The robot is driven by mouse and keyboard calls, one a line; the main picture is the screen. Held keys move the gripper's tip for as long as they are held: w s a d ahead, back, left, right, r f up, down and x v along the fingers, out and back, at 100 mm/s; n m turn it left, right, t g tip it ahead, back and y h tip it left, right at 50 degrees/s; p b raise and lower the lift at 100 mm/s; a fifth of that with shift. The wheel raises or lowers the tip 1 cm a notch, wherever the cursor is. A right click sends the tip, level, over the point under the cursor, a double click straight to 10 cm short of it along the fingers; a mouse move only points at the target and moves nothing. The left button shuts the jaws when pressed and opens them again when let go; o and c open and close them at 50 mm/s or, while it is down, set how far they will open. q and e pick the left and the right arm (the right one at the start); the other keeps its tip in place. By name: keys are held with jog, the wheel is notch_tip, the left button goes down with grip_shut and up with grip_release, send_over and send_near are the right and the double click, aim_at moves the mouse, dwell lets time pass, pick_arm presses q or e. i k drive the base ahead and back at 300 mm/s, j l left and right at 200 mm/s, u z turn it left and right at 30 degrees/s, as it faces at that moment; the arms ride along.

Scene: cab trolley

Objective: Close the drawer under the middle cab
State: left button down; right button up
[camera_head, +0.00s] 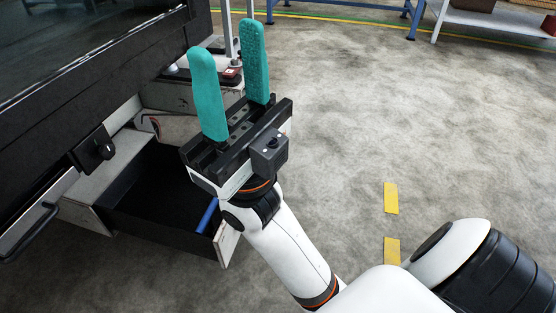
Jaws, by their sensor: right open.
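The drawer (118,214) is pulled out under the dark cab (95,75) at the left. Its inside is dark, and a blue bar-like thing (207,215) lies in it near the front panel (229,243). My right gripper (232,75) is open and empty, its two teal fingers apart and pointing away from me. It is above and beside the drawer's right end, hiding part of its far side and front. I cannot tell whether it touches the drawer. My left gripper is not in view.
A black handle (30,232) and a black latch-like block (93,148) are at the left. A pale trolley part with a small red item (231,73) stands behind the gripper. Open concrete floor with yellow marks (391,198) lies to the right.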

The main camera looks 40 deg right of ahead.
aim_at(155, 192)
jog(key=l+z, duration=0.15)
jog(key=z, duration=0.65)
jog(key=i+l+u, duration=0.2)
jog(key=l, duration=0.2)
